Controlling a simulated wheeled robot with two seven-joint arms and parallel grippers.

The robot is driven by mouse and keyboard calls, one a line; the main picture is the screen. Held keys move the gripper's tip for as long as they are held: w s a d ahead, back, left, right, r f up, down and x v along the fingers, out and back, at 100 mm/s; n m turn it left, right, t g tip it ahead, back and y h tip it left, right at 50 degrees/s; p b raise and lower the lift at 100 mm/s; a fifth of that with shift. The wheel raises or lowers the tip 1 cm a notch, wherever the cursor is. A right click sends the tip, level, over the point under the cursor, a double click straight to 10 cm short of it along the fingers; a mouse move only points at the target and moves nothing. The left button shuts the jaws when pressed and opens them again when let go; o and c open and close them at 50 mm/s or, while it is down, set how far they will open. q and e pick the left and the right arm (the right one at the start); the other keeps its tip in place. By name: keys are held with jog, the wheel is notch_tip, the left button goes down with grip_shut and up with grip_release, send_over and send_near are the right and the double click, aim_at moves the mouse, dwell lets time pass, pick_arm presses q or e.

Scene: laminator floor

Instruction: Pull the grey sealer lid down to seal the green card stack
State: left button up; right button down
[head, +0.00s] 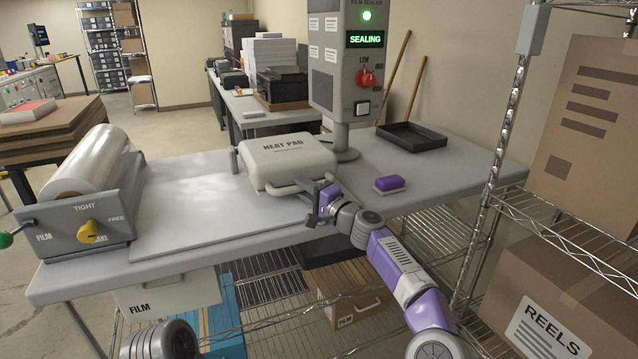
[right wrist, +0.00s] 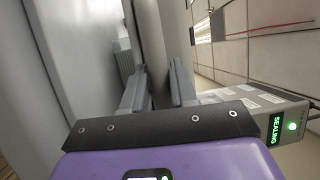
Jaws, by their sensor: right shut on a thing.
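The grey sealer lid (head: 286,158), marked HEAT PAD, lies down flat on the workbench. Its front handle (head: 290,187) faces me. My right gripper (head: 315,190) is at the right end of this handle and is shut on it. In the right wrist view its two fingers (right wrist: 158,88) stand on either side of a grey bar. The green card stack is not visible; the lid hides whatever lies beneath it. The control box (head: 344,60) shows a lit green SEALING display (head: 365,39) and a green lamp. My left gripper is out of view; only part of my left arm shows at the bottom.
A film roll (head: 88,160) in its grey holder stands at the bench's left end. A purple-topped block (head: 389,183) and a black tray (head: 411,136) lie right of the lid. A wire shelf with cardboard boxes (head: 545,310) stands close on the right. The bench's left-middle surface is clear.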

jog(key=shift+w+a+f, duration=0.1)
jog(key=shift+f, duration=0.55)
jog(key=c, duration=1.3)
grip_release()
jog(key=shift+o, duration=0.2)
jog(key=shift+w+a+f, duration=0.1)
jog(key=shift+w, duration=0.05)
